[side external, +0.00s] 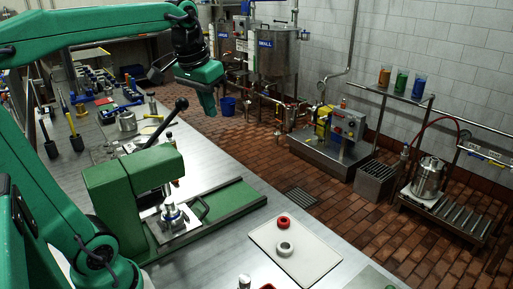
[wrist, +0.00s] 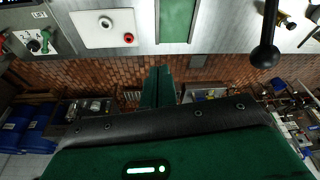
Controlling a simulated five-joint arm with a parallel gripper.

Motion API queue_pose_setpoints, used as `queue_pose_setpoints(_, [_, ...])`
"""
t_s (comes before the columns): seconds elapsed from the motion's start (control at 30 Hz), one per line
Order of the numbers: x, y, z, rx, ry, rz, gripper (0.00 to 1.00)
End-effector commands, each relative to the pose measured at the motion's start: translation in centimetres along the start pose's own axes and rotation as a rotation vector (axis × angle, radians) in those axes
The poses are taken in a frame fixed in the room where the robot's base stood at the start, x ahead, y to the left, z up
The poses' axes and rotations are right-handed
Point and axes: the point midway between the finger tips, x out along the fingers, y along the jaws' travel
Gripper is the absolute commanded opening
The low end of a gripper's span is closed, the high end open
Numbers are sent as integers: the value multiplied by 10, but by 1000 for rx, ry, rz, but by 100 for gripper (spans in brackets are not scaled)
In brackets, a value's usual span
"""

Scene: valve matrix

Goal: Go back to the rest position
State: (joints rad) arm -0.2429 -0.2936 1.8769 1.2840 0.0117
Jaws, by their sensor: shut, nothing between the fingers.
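My green gripper (side external: 209,103) hangs in the air above the far side of the metal table (side external: 205,165), pointing down, with its fingers shut and nothing held. In the wrist view its two green fingers (wrist: 158,87) lie side by side, over the brick floor beyond the table edge. It touches nothing that I can see. My upper arm stretches across the top left of the side view.
A green press (side external: 130,185) with a black-knobbed lever (side external: 181,104) stands on the table below my arm. A white tray (side external: 310,262) holds a red ring (side external: 284,222) and a pale ring (side external: 285,248). Tools crowd the far left; the air around my gripper is clear.

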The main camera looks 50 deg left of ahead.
Motion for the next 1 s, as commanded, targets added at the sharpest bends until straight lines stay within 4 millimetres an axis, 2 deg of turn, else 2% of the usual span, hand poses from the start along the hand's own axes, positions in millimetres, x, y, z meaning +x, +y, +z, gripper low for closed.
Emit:
queue_pose_setpoints(0.03, [3,6,11,19,15,6,0])
queue_pose_setpoints(0.3, [27,33,62,105,103,37,0])
queue_pose_setpoints(0.6, [60,51,114,188,188,75,0])
queue_pose_setpoints(0.8, [71,55,129,212,216,89,0])
queue_pose_setpoints(1.0, [73,56,131,215,217,90,0])
